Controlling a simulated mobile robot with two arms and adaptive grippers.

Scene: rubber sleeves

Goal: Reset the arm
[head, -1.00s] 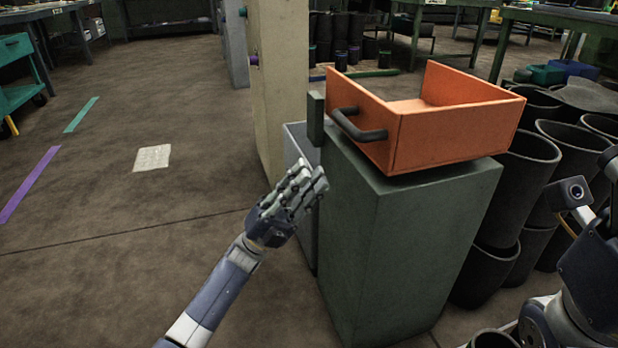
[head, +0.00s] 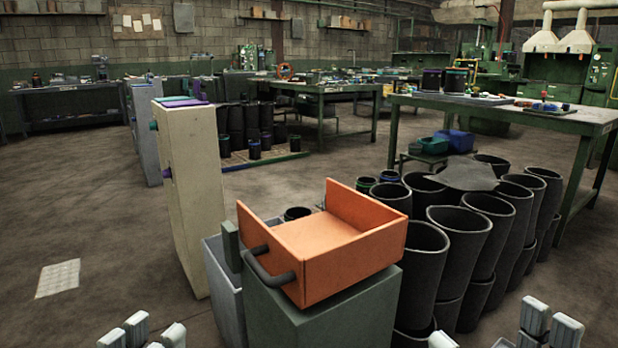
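My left gripper (head: 141,333) shows only as pale fingertips at the bottom left edge. My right gripper (head: 538,328) shows as pale fingertips at the bottom right. The fingers on both point up, stand apart and look straight, with nothing seen between them. My palms and arms are out of view below. Neither gripper touches the orange drawer box (head: 330,256), which sits on the dark green pedestal (head: 345,318) between them. Its dark handle (head: 270,266) faces the lower left.
Many black rubber sleeves (head: 420,262) stand close together right of the pedestal. A cream post (head: 188,190) and a grey bin (head: 222,285) stand to its left. A green workbench (head: 590,121) is at the right.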

